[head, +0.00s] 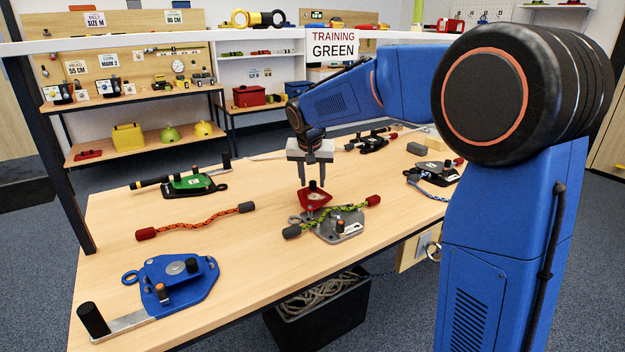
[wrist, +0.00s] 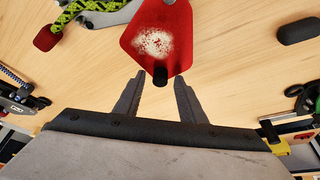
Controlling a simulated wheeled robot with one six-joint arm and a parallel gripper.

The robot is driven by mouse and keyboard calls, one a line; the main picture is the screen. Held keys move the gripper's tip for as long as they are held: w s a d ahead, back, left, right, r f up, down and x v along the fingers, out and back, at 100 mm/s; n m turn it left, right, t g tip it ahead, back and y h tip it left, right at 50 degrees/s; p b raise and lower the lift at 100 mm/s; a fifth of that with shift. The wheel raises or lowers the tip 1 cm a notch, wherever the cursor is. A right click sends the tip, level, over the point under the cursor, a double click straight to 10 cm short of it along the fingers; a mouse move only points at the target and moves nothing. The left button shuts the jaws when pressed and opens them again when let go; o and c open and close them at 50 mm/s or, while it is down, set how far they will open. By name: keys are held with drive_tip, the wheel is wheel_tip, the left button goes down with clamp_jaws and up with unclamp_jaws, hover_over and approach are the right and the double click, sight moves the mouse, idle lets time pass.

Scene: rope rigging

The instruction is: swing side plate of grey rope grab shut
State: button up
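The grey rope grab (head: 352,229) lies on the bench, with a yellow-green rope (head: 325,220) across it. Its red side plate (head: 314,199) is swung out to the back left, clear of the rope. In the wrist view the red plate (wrist: 160,22) has a worn whitish patch, and a black peg (wrist: 159,76) stands at its near end. My gripper (head: 313,184) points down over the plate. Its fingers are apart, one on each side of the peg in the wrist view (wrist: 160,84). I cannot tell whether either finger touches it.
A blue rope grab (head: 178,283) is at the front left, a green one (head: 192,184) at the back left. An orange rope (head: 195,222) lies between them. A black bin (head: 318,310) stands under the bench's front edge.

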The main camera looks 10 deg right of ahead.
drive_tip(key=shift+c, duration=0.6)
clamp_jaws()
